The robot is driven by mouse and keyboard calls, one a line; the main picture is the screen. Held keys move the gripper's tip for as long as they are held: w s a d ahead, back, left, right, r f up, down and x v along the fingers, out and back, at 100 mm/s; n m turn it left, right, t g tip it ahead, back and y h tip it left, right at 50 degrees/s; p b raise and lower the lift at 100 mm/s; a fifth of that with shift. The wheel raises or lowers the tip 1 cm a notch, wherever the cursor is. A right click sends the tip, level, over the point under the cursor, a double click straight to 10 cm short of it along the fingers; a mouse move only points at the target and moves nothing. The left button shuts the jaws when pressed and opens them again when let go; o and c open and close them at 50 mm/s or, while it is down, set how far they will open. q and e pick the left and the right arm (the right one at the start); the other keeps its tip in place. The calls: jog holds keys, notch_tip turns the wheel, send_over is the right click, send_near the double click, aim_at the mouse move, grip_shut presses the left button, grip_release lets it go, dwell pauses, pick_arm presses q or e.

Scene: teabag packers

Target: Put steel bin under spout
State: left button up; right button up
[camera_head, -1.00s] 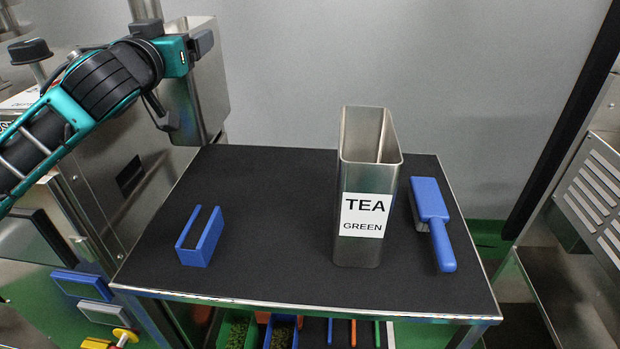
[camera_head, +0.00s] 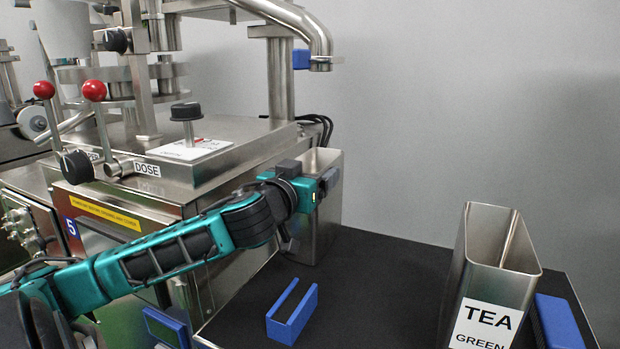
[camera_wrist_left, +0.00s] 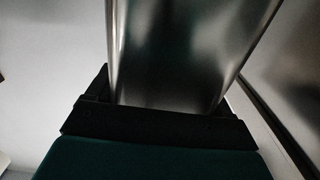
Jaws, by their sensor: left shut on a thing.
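My left gripper (camera_head: 292,230) is shut on the steel bin (camera_head: 325,222), an open-topped metal container; the arm covers part of it. The bin is upright at the back left of the black table, beside the machine. I cannot tell whether its base touches the table. The spout (camera_head: 319,58), a bent steel pipe end, is above the bin in the head view, with a clear gap between them. In the left wrist view the shiny bin wall (camera_wrist_left: 180,60) lies between my dark fingers (camera_wrist_left: 165,105). My right gripper is not in view.
A steel tea bin labelled TEA GREEN (camera_head: 493,270) stands at the right of the black table (camera_head: 385,285). A blue holder (camera_head: 292,312) lies near the front. A blue-handled tool (camera_head: 560,322) is at the right edge. The dosing machine (camera_head: 130,200) fills the left.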

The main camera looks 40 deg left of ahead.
pick_arm(q)
jog(key=shift+r, duration=0.1)
jog(key=o, duration=1.4)
jog(key=shift+f, duration=0.2)
jog(key=shift+s+r, duration=0.1)
jog(key=shift+r, duration=0.05)
jog(key=p+v, duration=0.9)
jog(key=v, duration=0.2)
jog(key=shift+s, duration=0.35)
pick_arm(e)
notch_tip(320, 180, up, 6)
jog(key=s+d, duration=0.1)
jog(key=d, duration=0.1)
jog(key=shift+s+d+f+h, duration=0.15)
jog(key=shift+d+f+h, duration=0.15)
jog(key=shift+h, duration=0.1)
